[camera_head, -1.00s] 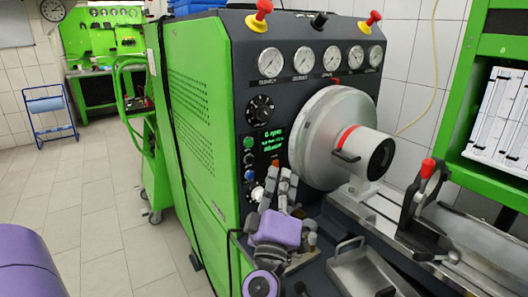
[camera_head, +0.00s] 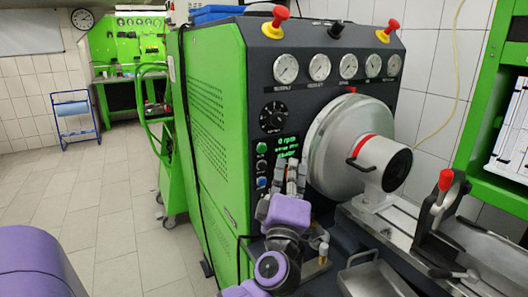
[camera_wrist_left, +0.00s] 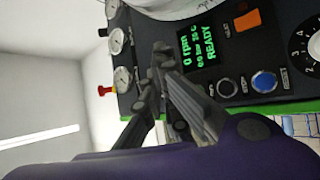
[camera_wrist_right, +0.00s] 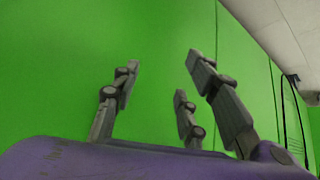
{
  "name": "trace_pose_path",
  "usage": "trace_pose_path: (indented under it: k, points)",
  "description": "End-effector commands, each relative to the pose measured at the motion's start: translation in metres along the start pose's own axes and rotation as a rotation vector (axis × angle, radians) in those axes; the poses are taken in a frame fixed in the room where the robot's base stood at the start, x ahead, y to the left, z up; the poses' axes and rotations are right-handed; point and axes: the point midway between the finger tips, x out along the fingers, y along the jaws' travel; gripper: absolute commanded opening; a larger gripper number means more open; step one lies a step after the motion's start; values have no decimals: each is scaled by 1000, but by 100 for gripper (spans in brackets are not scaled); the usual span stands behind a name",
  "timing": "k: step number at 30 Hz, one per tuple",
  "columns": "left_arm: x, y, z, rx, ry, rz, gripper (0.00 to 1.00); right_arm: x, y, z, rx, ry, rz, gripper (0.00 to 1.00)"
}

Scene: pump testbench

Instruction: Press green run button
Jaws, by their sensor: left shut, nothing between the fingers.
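The green button (camera_head: 262,147) is the top one in a column on the dark control panel, left of the lit display (camera_head: 287,146). A dark button and a blue button (camera_head: 262,182) sit below it. My left gripper (camera_head: 292,165) is shut and empty, its fingers in front of the panel, right of and below the green button. In the left wrist view its fingertips (camera_wrist_left: 163,52) are together beside the display (camera_wrist_left: 202,45), which reads READY. The blue button (camera_wrist_left: 263,81) shows there; I cannot see the green one. In the right wrist view my right gripper (camera_wrist_right: 162,64) has its fingers apart and empty.
A large silver chuck (camera_head: 345,145) juts out right of the panel. A metal tray (camera_head: 372,275) and a clamp with a red knob (camera_head: 443,195) lie front right. The right wrist view faces a green panel (camera_wrist_right: 60,90).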

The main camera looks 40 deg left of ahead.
Motion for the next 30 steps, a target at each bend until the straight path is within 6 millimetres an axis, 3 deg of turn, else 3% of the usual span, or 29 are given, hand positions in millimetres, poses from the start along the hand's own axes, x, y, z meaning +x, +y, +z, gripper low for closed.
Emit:
trace_pose_path:
  k: [6, 12, 30]
  points:
    - [22, -19, -15, 3, -1, 0, 0, 6, -1, 10, -4, -14, -2, 40]
    - [37, -25, -26, 1, 0, 2, 0, 6, -1, -9, -4, 16, -4, 40]
    - [41, -31, -30, 0, 0, 0, 0, 4, 0, -4, -2, 8, -1, 40]
